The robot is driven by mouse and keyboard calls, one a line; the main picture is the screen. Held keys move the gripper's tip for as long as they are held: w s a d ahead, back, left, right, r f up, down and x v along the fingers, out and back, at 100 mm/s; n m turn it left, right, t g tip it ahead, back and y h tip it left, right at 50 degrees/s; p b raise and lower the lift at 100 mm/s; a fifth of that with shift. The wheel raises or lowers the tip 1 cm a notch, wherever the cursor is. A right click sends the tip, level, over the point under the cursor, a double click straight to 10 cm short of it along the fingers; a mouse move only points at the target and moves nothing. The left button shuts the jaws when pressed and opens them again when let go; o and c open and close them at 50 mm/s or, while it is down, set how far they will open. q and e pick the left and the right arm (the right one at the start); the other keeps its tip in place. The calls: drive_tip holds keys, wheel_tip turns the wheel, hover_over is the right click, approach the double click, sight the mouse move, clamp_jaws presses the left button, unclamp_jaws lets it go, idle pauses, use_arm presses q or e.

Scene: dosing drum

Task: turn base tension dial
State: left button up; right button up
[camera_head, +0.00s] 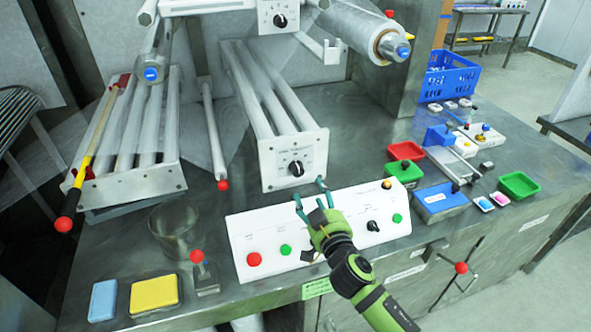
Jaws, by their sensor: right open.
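A black dial (296,168) with a printed scale sits on the front face of the white roller base (268,162), at the middle of the head view. My right gripper (310,193) is open with its fingers apart and nothing between them. Its fingertips are just below and to the right of this dial in the picture, over the back edge of the white control panel (237,226); I see no contact with the dial. A second black dial (280,20) sits on the upper white unit. My left gripper is not in view.
The panel carries a red button (254,259), a green button (285,250) and a black knob (373,226); my right arm covers its middle. A red-knobbed lever (204,272) and a glass beaker (177,230) stand left. Small trays and a blue box (441,202) crowd the right.

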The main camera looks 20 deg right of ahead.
sight(299, 174)
drive_tip(key=shift+w+a+r+y, duration=0.3)
drive_tip(key=shift+w+r, duration=0.1)
drive_tip(key=shift+r, duration=0.15)
drive_tip(key=shift+w+a, duration=0.1)
drive_tip(key=shift+w, duration=0.25)
drive_tip(key=w+p, duration=0.1)
drive_tip(key=w, duration=0.5)
drive_tip(key=shift+w+a, duration=0.15)
drive_tip(key=shift+w, duration=0.1)
drive_tip(key=c, duration=1.2)
